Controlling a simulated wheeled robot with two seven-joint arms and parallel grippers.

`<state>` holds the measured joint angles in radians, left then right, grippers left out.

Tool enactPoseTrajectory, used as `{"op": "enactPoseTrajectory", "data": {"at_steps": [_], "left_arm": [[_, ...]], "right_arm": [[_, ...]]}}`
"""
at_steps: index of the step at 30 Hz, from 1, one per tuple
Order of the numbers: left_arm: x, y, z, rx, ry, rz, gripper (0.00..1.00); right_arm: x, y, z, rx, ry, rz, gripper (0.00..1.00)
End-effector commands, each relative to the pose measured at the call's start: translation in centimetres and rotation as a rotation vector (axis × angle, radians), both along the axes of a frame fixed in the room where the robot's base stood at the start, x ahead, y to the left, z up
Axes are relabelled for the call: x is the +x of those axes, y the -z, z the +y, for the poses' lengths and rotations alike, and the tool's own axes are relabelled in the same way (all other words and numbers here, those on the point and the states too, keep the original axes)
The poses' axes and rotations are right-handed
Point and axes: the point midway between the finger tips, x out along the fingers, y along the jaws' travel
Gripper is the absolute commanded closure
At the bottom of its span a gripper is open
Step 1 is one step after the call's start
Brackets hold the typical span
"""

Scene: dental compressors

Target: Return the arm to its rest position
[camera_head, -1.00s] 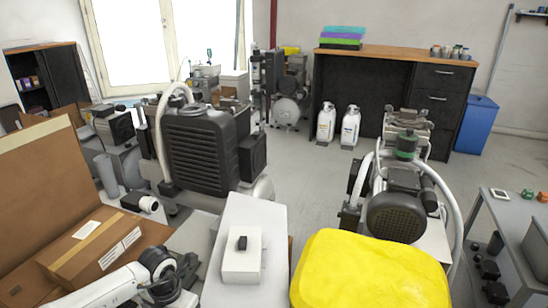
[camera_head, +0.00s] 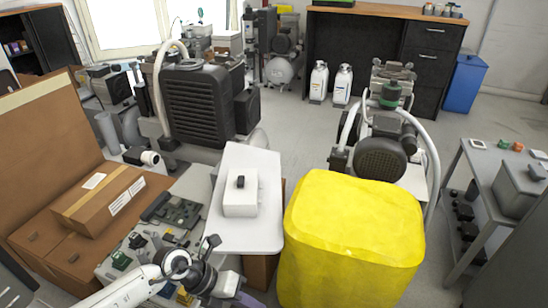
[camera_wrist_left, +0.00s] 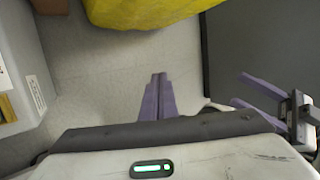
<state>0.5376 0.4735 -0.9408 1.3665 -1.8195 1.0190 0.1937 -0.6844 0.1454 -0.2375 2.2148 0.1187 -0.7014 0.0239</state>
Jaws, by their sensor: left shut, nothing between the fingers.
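My left arm (camera_head: 135,286) comes in from the lower left in the head view, above the end of the cluttered grey table. Its gripper is near the bottom edge there and only partly visible. In the left wrist view my left gripper (camera_wrist_left: 158,78) has its two purple fingers together, with nothing between them, above bare floor. At the right of that view my right gripper (camera_wrist_left: 238,90) shows two purple fingers spread apart and empty. My right arm is not seen in the head view.
A white stand (camera_head: 262,232) with a small white box (camera_head: 240,198) is beyond my left arm. A large yellow block (camera_head: 350,245) is right of it. Cardboard boxes (camera_head: 100,200) are at left, compressors behind, and a grey table (camera_head: 485,185) at right. Floor between is clear.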

Motion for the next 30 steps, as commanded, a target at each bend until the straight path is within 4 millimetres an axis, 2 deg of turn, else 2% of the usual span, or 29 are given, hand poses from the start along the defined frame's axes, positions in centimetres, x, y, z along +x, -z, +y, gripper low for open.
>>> {"op": "enactPoseTrajectory", "data": {"at_steps": [1, 3, 5, 6, 8, 9, 11, 12, 14, 15, 17, 18, 21, 24, 27, 29, 30], "left_arm": [[-1.2, -1.2, -2.9, -0.119, -0.034, 0.019, 1.0], [-2.3, -4.2, -6.9, -0.322, -0.121, 0.051, 1.0], [-2.8, -7.8, -9.8, -0.526, -0.239, 0.097, 1.0], [-2.6, -10.5, -11.0, -0.67, -0.345, 0.137, 1.0], [-1.7, -14.1, -11.1, -0.862, -0.524, 0.206, 1.0], [-0.9, -15.9, -10.4, -0.975, -0.656, 0.259, 1.0], [0.4, -17.5, -8.2, -1.116, -0.868, 0.348, 1.0], [1.0, -17.7, -6.3, -1.191, -1.016, 0.416, 1.0], [1.5, -17.0, -3.0, -1.274, -1.246, 0.526, 1.0], [1.3, -16.0, -0.9, -1.309, -1.393, 0.605, 1.0], [0.5, -14.0, 1.9, -1.331, -1.597, 0.721, 1.0], [-0.4, -12.6, 3.5, -1.332, -1.72, 0.799, 1.0], [-3.5, -9.2, 6.2, -1.291, -1.976, 0.982, 1.0], [-7.2, -6.6, 7.6, -1.218, -2.173, 1.154, 1.0], [-11.1, -4.7, 8.1, -1.12, -2.327, 1.32, 1.0], [-13.6, -4.0, 8.2, -1.052, -2.406, 1.42, 1.0], [-13.2, -5.7, 8.3, -1.06, -2.4, 1.404, 1.0]], "right_arm": [[0.0, 0.0, 0.0, 0.0, 0.0, 0.0, 0.47], [0.0, 0.0, 0.0, 0.0, 0.0, 0.0, 0.47], [0.0, 0.0, 0.0, 0.0, 0.0, 0.0, 0.47], [0.0, 0.0, 0.0, 0.0, 0.0, 0.0, 0.47], [0.0, 0.0, 0.0, 0.0, 0.0, 0.0, 0.47], [0.0, 0.0, 0.0, 0.0, 0.0, 0.0, 0.47], [0.0, 0.0, 0.0, 0.0, 0.0, 0.0, 0.47], [0.0, 0.0, 0.0, 0.0, 0.0, 0.0, 0.47], [0.0, 0.0, 0.0, 0.0, 0.0, 0.0, 0.47], [0.0, 0.0, 0.0, 0.0, 0.0, 0.0, 0.47], [0.0, 0.0, 0.0, 0.0, 0.0, 0.0, 0.47], [0.0, 0.0, 0.0, 0.0, 0.0, 0.0, 0.47], [0.0, 0.0, 0.0, 0.0, 0.0, 0.0, 0.47], [0.0, 0.0, 0.0, 0.0, 0.0, 0.0, 0.47], [0.0, 0.0, 0.0, 0.0, 0.0, 0.0, 0.47], [0.0, 0.0, 0.0, 0.0, 0.0, 0.0, 0.47], [-0.1, -1.6, -0.1, -0.005, 0.002, 0.002, 0.47]]}}
